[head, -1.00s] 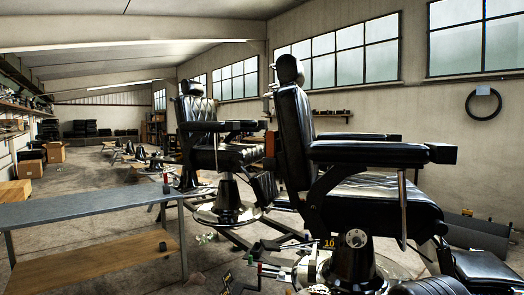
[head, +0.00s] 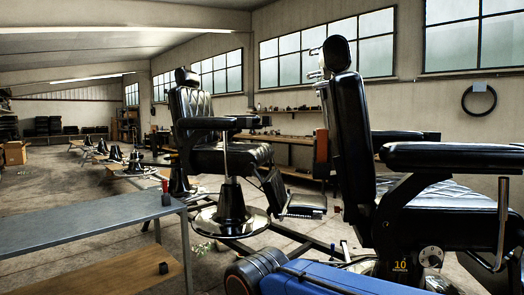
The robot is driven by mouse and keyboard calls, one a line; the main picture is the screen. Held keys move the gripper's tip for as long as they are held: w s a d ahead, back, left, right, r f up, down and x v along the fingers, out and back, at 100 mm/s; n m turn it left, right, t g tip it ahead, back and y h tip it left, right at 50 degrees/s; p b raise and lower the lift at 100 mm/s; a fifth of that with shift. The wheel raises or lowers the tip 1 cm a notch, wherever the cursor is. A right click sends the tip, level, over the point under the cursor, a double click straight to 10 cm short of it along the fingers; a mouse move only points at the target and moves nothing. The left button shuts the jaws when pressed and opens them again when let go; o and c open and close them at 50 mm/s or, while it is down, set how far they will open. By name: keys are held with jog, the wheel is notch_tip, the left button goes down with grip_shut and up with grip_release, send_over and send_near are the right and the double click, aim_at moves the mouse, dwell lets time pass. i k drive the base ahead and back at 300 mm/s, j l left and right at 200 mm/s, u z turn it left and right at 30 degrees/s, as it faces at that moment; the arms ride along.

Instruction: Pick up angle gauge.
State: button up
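I cannot make out the angle gauge for certain. A small dark block (head: 166,199) stands on the right end of the grey bench (head: 85,221), beside a small red object (head: 165,186). Another small dark cube (head: 163,268) sits on the bench's wooden lower shelf. Both are too small to identify. I see no gripper fingers in the head view.
A black barber chair (head: 410,205) fills the right side close by. A second chair (head: 228,155) stands beyond the bench. A blue object with black round parts (head: 325,277) lies across the bottom. Open floor (head: 60,185) extends at the left.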

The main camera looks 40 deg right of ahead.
aim_at(322, 145)
jog(key=i+z, duration=0.1)
jog(key=i, duration=0.4)
jog(key=i+j+z, duration=0.15)
jog(key=i, duration=0.3)
jog(key=i+j+z, duration=0.1)
jog(key=i, duration=0.4)
jog(key=i+j+z, duration=0.15)
jog(key=z, duration=0.35)
jog(key=i+j+z, duration=0.25)
jog(key=z, duration=0.25)
jog(key=i+j+z, duration=0.25)
jog(key=z, duration=0.25)
jog(key=j, duration=0.1)
